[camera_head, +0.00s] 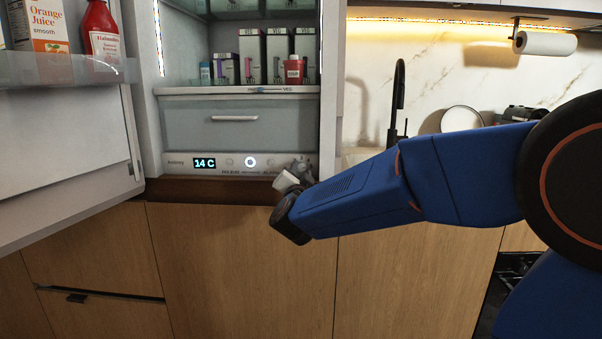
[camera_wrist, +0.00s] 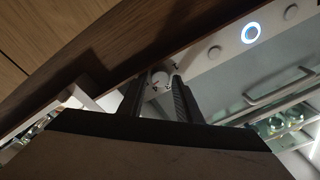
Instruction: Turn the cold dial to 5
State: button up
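The fridge's control panel (camera_head: 225,163) is a pale strip below the drawer, with a display reading 14 C (camera_head: 205,163). A small round light-coloured dial (camera_wrist: 160,77) shows in the wrist view between the tips of my gripper's dark fingers. My gripper (camera_head: 299,170) is at the right end of the panel and hides the dial in the head view. In the wrist view my gripper (camera_wrist: 160,82) has its fingers apart, one on each side of the dial. I cannot tell whether they touch it. The dial's number marks are not readable.
A ring-lit button (camera_head: 251,162) is on the panel left of my gripper; it also shows in the wrist view (camera_wrist: 251,33). The open fridge door (camera_head: 70,130) stands at left. A wooden cabinet front (camera_head: 240,260) lies below. A drawer (camera_head: 240,124) is above the panel.

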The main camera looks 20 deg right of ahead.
jog(key=v, duration=1.7)
jog(key=shift+a, duration=0.1)
